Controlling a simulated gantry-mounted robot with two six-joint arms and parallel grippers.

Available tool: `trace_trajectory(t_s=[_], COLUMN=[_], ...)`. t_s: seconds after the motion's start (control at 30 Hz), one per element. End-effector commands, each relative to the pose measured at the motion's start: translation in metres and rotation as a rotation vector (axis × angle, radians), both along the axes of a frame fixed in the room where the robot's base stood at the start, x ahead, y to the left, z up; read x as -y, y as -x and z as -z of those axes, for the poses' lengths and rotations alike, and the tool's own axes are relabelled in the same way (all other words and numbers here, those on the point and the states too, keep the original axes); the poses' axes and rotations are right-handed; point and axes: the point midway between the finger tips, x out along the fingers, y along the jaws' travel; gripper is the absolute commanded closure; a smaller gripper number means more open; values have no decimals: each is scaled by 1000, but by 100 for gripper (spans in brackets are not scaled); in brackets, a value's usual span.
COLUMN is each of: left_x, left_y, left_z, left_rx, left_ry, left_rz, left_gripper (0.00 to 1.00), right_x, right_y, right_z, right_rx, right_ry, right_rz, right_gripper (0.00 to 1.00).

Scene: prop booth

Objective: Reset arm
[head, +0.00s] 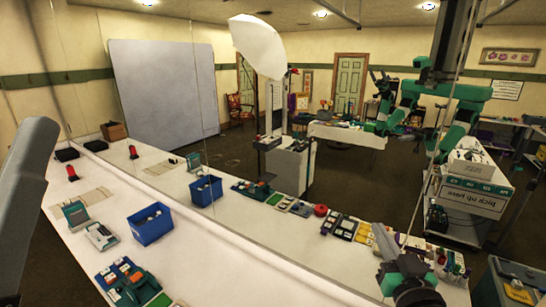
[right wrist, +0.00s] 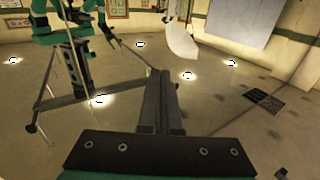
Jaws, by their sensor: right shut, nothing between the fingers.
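My right gripper (head: 384,236) is at the lower right of the head view, its narrow fingers pointing up near the mirror, above the counter. In the right wrist view its two dark fingers (right wrist: 162,78) lie together with no gap and nothing held, pointing at the mirror. My reflected teal arms (head: 450,105) show in the mirror.
A white counter (head: 95,240) runs along a large mirror. On it are a blue bin (head: 151,224), a red object (head: 72,173), a teal-and-grey device (head: 101,236) and a green tool (head: 135,287) at the front. The mirror repeats these items behind them.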

Motion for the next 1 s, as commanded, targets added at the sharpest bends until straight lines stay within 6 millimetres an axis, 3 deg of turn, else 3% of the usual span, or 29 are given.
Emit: trace_trajectory(t_s=[0.03, 0.13, 0.2, 0.3, 0.4, 0.5, 0.6, 1.0], left_x=[0, 0, 0, 0, 0, 0, 0, 0], left_y=[0, 0, 0, 0, 0, 0, 0, 0], left_z=[-4, -6, -8, -9, -8, -8, -8, -8], left_rx=[0, 0, 0, 0, 0, 0, 0, 0], left_ry=[0, 0, 0, 0, 0, 0, 0, 0], left_rz=[0, 0, 0, 0, 0, 0, 0, 0], left_gripper=[4, 4, 4, 4, 4, 4, 4, 4], right_x=[-14, -38, -51, -61, -60, -59, -58, -58], right_y=[11, 44, 76, 128, 174, 203, 214, 212], right_z=[-45, -124, -176, -233, -266, -278, -282, -281], right_rx=[90, 270, 400, 573, 704, 776, 800, 795], right_ry=[5, 10, 11, 11, 15, 18, 22, 25], right_rz=[-24, -63, -87, -108, -109, -108, -107, -106], right_gripper=[100, 100, 100, 100, 100, 100, 100, 100])
